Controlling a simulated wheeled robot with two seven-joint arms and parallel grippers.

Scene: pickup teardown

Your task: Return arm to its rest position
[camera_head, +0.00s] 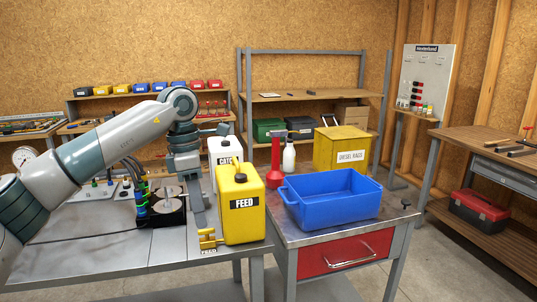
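My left arm comes in from the left, bends at its elbow and points down over the grey metal bench (95,255). My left gripper (198,208) is low over the bench, just left of the yellow jug (240,225) labelled FEED. A narrow grey finger shows; whether the gripper is open or shut is unclear. I see nothing clearly held. A small yellow fitting (209,240) is at the bench's front edge, just below the gripper. My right arm and gripper are not in view.
A white jug (222,150) stands behind the yellow one. Left of the gripper are a black unit with round discs (165,212) and coloured connectors. The bench's front left is clear.

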